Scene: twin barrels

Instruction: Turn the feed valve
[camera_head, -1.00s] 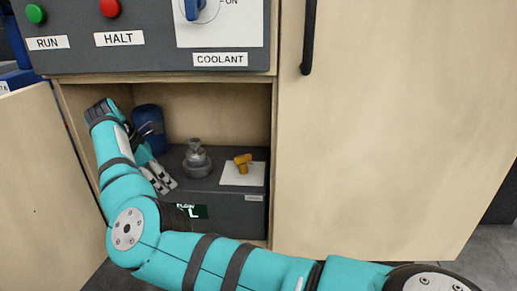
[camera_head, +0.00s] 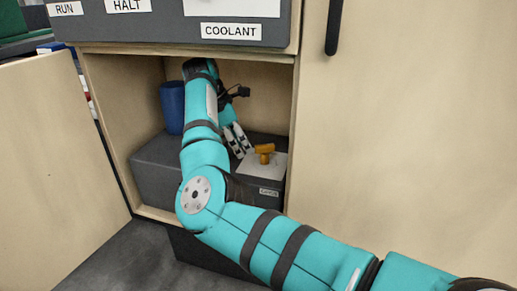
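The valve has an orange handle (camera_head: 264,152) on a pale plate (camera_head: 262,168), on top of a dark grey box (camera_head: 158,170) inside the open cabinet. My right arm reaches in from the lower right, and its gripper (camera_head: 240,150) points down just left of the handle. Its two fingers look apart with nothing seen between them. The fingertips are close to the handle; I cannot tell whether they touch it. The grey fitting on the box is hidden behind my arm. My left gripper is not in view.
A blue canister (camera_head: 172,107) stands at the back left of the cabinet. The open door (camera_head: 60,150) is on the left, a closed door (camera_head: 410,120) with a black handle (camera_head: 334,27) on the right. The control panel (camera_head: 190,32) overhangs the opening.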

